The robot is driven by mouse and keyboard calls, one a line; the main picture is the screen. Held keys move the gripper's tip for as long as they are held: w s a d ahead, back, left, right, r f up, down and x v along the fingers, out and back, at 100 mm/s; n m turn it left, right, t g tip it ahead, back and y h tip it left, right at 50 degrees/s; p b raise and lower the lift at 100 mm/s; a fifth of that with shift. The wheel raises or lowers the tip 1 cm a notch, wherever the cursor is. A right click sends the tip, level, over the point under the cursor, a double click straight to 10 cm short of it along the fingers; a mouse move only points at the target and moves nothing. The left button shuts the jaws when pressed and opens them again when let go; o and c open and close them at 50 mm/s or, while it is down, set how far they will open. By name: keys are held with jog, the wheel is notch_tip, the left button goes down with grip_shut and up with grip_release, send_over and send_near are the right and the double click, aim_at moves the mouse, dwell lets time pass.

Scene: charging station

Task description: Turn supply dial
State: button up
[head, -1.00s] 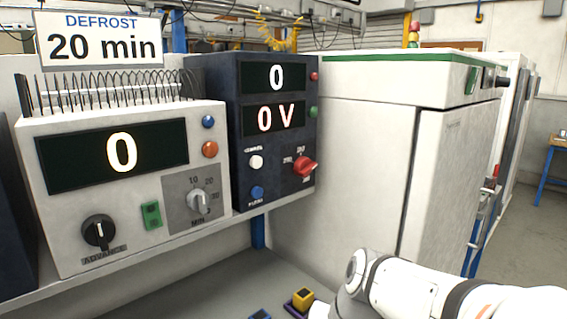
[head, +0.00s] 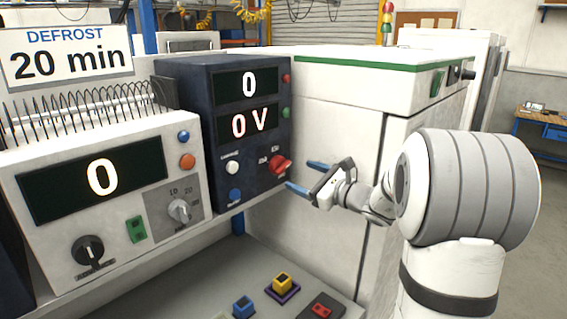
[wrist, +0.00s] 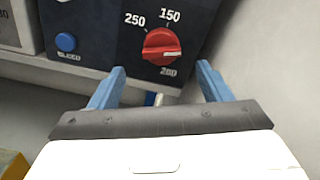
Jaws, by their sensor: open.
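The red supply dial (head: 280,165) is on the lower right of the dark blue supply unit (head: 215,150), whose displays read 0 and 0 V. In the wrist view the red dial (wrist: 161,47) has marks 250, 150 and 200 around it, and its white line points right. My gripper (head: 308,176) is open, its two blue fingers pointing at the unit, just right of the dial in the head view. In the wrist view the fingertips (wrist: 161,68) are below and to either side of the dial, apart from it. Nothing is between them.
Left of the supply unit stands a white unit (head: 100,225) reading 0, with a black knob (head: 88,250) and a grey timer knob (head: 180,210). A sign (head: 65,55) reads DEFROST 20 min. A white cabinet (head: 330,120) stands close on the right.

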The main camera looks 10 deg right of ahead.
aim_at(285, 169)
jog(key=p+x, duration=0.2)
jog(key=x, duration=0.5)
jog(key=shift+w+a, duration=0.2)
jog(key=shift+w, duration=0.05)
jog(key=shift+c, duration=0.3)
jog(key=shift+f, duration=0.1)
jog(key=c, duration=0.9)
